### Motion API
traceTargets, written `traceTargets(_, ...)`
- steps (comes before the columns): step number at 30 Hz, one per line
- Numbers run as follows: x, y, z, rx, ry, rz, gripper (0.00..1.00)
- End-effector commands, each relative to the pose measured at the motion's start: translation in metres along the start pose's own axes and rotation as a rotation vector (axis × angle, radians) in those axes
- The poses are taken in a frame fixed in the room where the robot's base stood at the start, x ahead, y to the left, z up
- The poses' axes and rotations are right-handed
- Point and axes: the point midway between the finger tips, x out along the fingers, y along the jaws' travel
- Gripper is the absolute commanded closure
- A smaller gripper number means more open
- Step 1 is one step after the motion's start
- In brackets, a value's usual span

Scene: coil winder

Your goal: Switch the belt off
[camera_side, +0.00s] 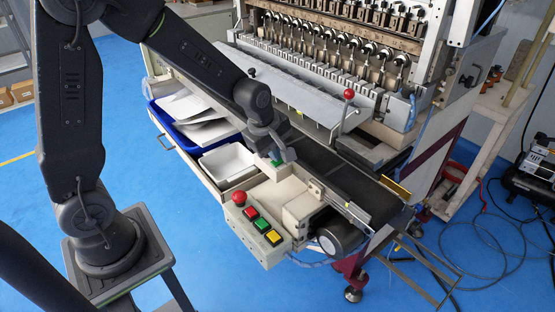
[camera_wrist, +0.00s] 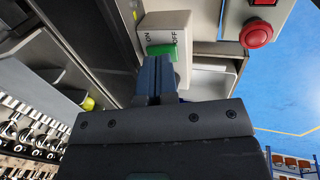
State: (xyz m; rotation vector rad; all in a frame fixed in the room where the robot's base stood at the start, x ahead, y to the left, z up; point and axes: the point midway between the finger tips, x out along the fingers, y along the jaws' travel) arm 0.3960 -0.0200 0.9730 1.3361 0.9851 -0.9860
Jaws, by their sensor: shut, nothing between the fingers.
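The belt switch is a green rocker (camera_wrist: 160,49) on a small white box (camera_wrist: 168,22) marked ON on the left and OFF on the right in the wrist view. In the side view a bit of green (camera_side: 276,162) shows beneath my gripper (camera_side: 279,154). In the wrist view the fingertips of my gripper (camera_wrist: 156,60) are together and empty, right at the near edge of the rocker. They hide its lower part, and I cannot tell whether they touch it or which way it is tipped. The dark belt (camera_side: 345,178) runs beside the box.
A control box (camera_side: 262,240) with a red mushroom button (camera_side: 239,198) and red, green and yellow buttons stands at the front. A white tray (camera_side: 228,162) and a blue bin (camera_side: 180,128) with sheets lie to the left. A red-knobbed lever (camera_side: 348,94) rises behind the belt.

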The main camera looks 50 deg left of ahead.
Motion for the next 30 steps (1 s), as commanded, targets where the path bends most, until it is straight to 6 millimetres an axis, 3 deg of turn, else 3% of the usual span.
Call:
traceTargets(21, -0.053, 0.017, 0.000, 0.000, 0.000, 0.002, 1.00)
traceTargets(30, -0.059, 0.018, 0.000, 0.000, 0.000, 0.000, 1.00)
